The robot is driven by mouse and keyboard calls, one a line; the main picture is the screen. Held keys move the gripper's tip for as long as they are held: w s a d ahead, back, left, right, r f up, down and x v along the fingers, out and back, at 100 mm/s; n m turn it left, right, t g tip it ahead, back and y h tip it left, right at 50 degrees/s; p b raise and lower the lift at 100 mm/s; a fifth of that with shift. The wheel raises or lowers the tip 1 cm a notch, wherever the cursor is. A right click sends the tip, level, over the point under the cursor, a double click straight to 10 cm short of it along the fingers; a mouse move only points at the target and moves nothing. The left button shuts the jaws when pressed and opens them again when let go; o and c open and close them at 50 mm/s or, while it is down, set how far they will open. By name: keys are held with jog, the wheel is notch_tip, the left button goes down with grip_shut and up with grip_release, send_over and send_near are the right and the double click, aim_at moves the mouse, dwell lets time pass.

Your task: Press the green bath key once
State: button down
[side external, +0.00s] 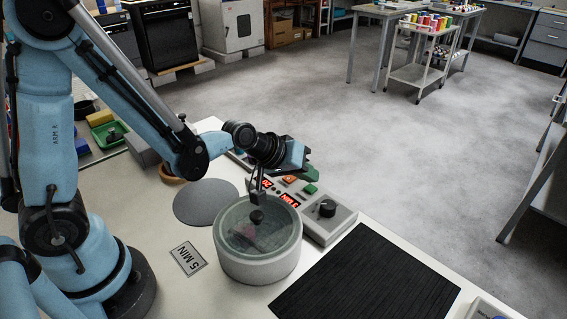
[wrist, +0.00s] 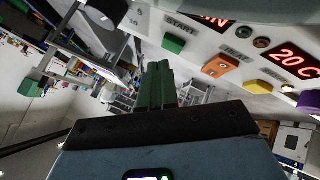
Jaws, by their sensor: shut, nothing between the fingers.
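The green key (side external: 311,189) sits on the sloped grey control panel (side external: 340,222), beside an orange key. In the wrist view the green key (wrist: 173,43) lies under the label START, just beyond my fingertips. My gripper (side external: 311,173) is shut and empty, its green fingers over the panel close to the green key. In the wrist view the closed fingers (wrist: 159,68) point toward the panel. A gap to the key seems to show, but I cannot tell its depth. The round bath (side external: 257,262) with a clear lid stands beside the panel.
An orange key (wrist: 220,65), a yellow key (wrist: 258,87) and a purple key (wrist: 308,103) line the panel near red displays. A black knob (side external: 326,208) stands on it. A black mat (side external: 365,285) and a grey disc (side external: 206,201) lie on the bench.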

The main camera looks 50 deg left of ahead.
aim_at(305, 189)
jog(key=shift+f, duration=0.25)
dwell(0.3)
jog(key=shift+f, duration=0.2)
jog(key=shift+f, duration=0.45)
dwell(1.0)
jog(key=shift+r, duration=0.85)
jog(key=shift+r, duration=2.5)
jog(key=shift+s+r, duration=0.1)
